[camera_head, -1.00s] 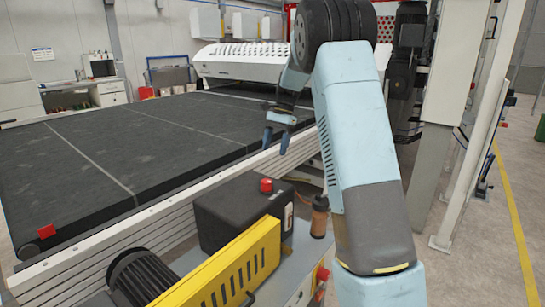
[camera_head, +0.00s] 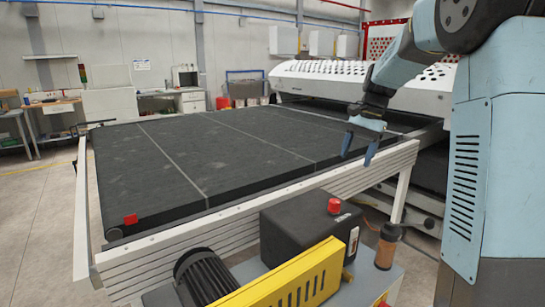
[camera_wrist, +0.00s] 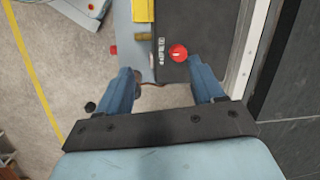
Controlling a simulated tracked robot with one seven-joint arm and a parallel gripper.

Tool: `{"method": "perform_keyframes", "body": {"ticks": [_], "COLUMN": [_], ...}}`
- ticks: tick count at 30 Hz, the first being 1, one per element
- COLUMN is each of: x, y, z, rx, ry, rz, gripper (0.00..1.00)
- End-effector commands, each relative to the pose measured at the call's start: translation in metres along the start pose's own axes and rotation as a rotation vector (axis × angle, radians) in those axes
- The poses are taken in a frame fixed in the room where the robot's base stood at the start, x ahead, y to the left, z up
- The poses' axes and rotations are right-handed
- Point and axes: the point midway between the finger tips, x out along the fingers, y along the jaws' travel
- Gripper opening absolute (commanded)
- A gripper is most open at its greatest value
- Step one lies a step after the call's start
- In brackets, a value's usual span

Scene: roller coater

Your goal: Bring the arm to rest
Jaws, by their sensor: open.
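My arm (camera_head: 505,130) fills the right side of the head view, bent over at the top. My gripper (camera_head: 356,157) hangs down from it with its two blue fingers apart, over the near edge of the conveyor. In the wrist view my gripper (camera_wrist: 165,88) is open and nothing is between its fingers. A red button (camera_wrist: 179,53) on a dark box shows beyond the right fingertip.
The wide black conveyor bed (camera_head: 230,145) has a pale side rail (camera_head: 250,210). In front stand a black box (camera_head: 305,240), a yellow guard (camera_head: 290,280), a motor (camera_head: 205,275) and a brown bottle (camera_head: 387,245). A white perforated hood (camera_head: 330,80) is behind.

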Motion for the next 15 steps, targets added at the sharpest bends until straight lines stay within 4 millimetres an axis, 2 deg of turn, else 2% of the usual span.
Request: {"method": "perform_keyframes", "body": {"ticks": [1, 7, 15], "x": [-0.007, -0.022, -0.03], "y": [0.007, 0.035, 0.076], "z": [0.013, 0.058, 0.115], "rx": [-0.029, -0.149, -0.312], "ry": [0.024, 0.111, 0.235], "rz": [-0.009, -0.027, -0.038], "gripper": [0.67, 0.67, 0.67]}}
